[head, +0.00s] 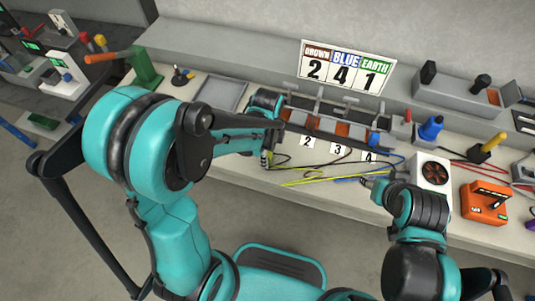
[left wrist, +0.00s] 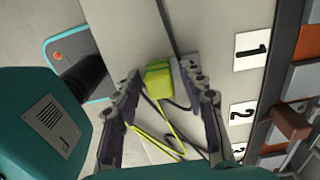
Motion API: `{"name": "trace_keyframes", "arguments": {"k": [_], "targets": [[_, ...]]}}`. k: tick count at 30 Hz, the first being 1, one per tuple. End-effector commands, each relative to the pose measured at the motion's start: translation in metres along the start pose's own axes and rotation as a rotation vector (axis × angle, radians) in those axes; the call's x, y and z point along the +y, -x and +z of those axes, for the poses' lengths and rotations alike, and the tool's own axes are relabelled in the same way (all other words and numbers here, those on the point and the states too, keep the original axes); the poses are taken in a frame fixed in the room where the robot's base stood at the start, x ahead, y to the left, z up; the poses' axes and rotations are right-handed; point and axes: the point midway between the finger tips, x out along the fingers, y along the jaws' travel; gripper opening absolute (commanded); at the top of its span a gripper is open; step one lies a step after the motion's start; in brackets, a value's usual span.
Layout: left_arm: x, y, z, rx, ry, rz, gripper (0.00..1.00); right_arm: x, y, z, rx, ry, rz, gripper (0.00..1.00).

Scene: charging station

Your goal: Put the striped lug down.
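The striped lug, a yellow-green block (left wrist: 158,80), lies on the pale bench top in the left wrist view, with a striped yellow-green cable (left wrist: 150,135) near it. My left gripper (left wrist: 167,82) has its fingers spread wide on either side of the lug, with gaps visible between. In the head view my left gripper (head: 268,158) is low over the bench at the left end of the numbered row, and its own arm partly hides it. My right gripper (head: 370,181) is near the front edge by a blue cable (head: 349,180); its fingers are too small to read.
The terminal block (head: 340,128) has number cards in front; card 1 (left wrist: 252,48) shows in the left wrist view. A sign (head: 345,68) reads brown 2, blue 4, earth 1. A fan unit (head: 433,172) and orange box (head: 484,203) stand right. A grey tray (head: 222,94) lies left.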

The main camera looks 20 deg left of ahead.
Motion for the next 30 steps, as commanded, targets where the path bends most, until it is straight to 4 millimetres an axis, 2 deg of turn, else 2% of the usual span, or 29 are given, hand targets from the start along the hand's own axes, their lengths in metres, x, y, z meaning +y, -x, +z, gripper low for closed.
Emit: {"name": "trace_keyframes", "arguments": {"k": [8, 11, 14, 24, 30], "targets": [[0.000, 0.001, 0.000, 0.000, 0.000, 0.000, 0.44, 0.000, 0.001, -0.001, 0.000, 0.000, 0.000, 0.46], [0.000, 0.008, 0.000, 0.000, 0.000, 0.000, 0.44, 0.000, 0.005, -0.004, 0.000, 0.000, 0.000, 0.46], [0.000, 0.024, 0.000, 0.000, 0.000, 0.000, 0.44, 0.000, 0.011, -0.008, 0.000, 0.000, 0.000, 0.46], [0.001, 0.099, 0.000, 0.000, 0.000, 0.000, 0.44, 0.000, 0.036, -0.026, 0.000, 0.000, 0.000, 0.46], [0.000, 0.121, 0.000, 0.000, 0.001, 0.000, 0.44, 0.000, 0.041, -0.030, 0.000, 0.000, 0.000, 0.46]]}}
